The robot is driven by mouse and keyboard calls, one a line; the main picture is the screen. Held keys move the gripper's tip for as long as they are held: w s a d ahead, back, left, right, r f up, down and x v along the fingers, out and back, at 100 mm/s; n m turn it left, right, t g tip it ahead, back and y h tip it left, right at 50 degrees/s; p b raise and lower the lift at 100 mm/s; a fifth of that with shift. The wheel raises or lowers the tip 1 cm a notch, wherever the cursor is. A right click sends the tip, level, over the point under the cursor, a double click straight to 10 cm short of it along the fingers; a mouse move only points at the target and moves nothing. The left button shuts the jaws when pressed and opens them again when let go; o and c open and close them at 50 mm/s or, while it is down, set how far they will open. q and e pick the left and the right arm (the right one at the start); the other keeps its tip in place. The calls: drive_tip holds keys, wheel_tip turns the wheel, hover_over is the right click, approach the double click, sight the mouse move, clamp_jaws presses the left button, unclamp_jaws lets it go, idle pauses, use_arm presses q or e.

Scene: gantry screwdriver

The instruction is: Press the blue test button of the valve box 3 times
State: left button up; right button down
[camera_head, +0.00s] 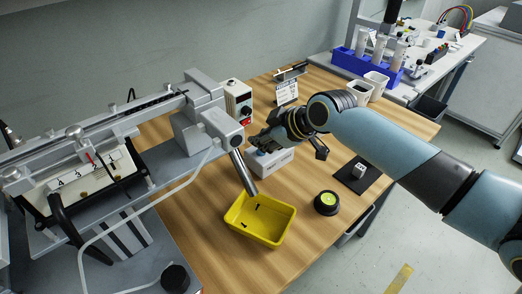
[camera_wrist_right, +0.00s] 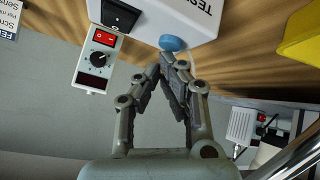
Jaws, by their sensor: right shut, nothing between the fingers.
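The valve box (camera_head: 270,161) is a small white box on the wooden table, partly hidden by my right gripper in the head view. In the right wrist view the white box (camera_wrist_right: 185,15) shows part of a TEST label. Its blue test button (camera_wrist_right: 172,43) stands out from the box there. My right gripper (camera_wrist_right: 168,58) is shut and empty, its fingertips just short of the button in the picture; I cannot tell whether they touch it. In the head view the right gripper (camera_head: 260,139) is just above the box. My left gripper is not in view.
A control box (camera_head: 238,100) with a red switch stands behind. The gantry screwdriver (camera_head: 190,110) is at left, its tube reaching the yellow bin (camera_head: 245,236). A round black-and-green item (camera_head: 326,203) and a black mat (camera_head: 347,180) with a die lie to the right.

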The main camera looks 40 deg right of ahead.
drive_tip(key=shift+f, duration=0.45)
idle(0.5)
drive_tip(key=shift+r+p, duration=0.6)
drive_tip(key=shift+r, duration=0.25)
wheel_tip(320, 180, up, 5)
drive_tip(key=p, duration=0.5)
drive_tip(key=shift+r, duration=0.1)
drive_tip(key=shift+s, duration=0.1)
idle(0.7)
